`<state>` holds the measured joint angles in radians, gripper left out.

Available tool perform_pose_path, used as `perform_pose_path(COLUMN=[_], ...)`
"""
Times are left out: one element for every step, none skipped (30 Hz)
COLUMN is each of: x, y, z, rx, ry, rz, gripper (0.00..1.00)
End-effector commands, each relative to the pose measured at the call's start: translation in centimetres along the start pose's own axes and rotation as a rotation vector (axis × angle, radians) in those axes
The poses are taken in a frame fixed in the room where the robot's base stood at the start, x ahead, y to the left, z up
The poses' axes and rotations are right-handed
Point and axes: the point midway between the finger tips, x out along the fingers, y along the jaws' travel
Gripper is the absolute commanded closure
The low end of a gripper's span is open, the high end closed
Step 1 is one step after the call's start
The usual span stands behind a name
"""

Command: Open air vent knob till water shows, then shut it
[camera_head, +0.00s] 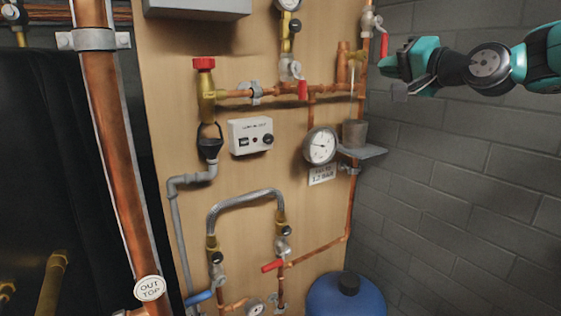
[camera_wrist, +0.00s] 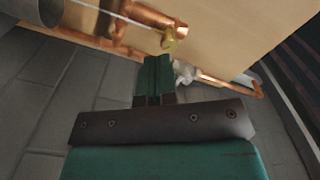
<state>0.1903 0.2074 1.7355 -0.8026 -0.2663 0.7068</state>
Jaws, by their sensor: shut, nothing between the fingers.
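The brass air vent knob (camera_head: 357,56) sits beside the upright copper air bottle (camera_head: 342,62) at the board's upper right. A thin pale stream, looking like water, runs from the vent down to a grey cup (camera_head: 355,133) on a small shelf (camera_head: 362,152). My gripper (camera_head: 388,66) is shut and empty, just right of the knob and apart from it. In the wrist view, the shut fingers (camera_wrist: 153,80) point toward the brass knob (camera_wrist: 170,40), with a gap between. The stream and part of the cup (camera_wrist: 35,10) show there too.
A vertical copper pipe (camera_head: 361,85) and a red-handled valve (camera_head: 384,44) stand close to my gripper. A pressure gauge (camera_head: 320,146) and a label plate (camera_head: 322,175) are below left. The grey block wall (camera_head: 460,170) is behind and right; the space below my arm is free.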

Motion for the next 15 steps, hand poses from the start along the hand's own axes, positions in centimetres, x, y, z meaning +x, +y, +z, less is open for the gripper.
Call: perform_pose_path(x=[0.4,0.5,0.8,1.0,1.2,1.6,1.9,2.3,2.8,3.2,3.6,4.1,4.5,4.9,5.4], y=[-0.6,-0.6,-0.7,-0.7,-0.7,-0.8,-0.8,-0.8,-0.8,-0.9,-0.9,-0.9,-0.8,-0.8,-0.7], z=[0.4,0.6,0.8,0.8,0.9,0.9,0.8,0.8,0.8,0.8,0.8,0.7,0.7,0.8,0.8], rx=[0.037,0.054,0.07,0.077,0.081,0.082,0.081,0.081,0.081,0.08,0.08,0.079,0.079,0.079,0.078], ry=[-0.01,-0.012,-0.014,-0.015,-0.016,-0.016,-0.016,-0.016,-0.016,-0.016,-0.016,-0.014,-0.014,-0.015,-0.015], rz=[-0.003,-0.004,-0.006,-0.006,-0.007,-0.007,-0.007,-0.006,-0.006,-0.006,-0.006,-0.006,-0.005,-0.005,-0.007], gripper=[1.0,1.0,1.0,1.0,1.0,1.0,1.0,1.0,1.0,1.0,1.0,1.0,1.0,1.0,1.0])
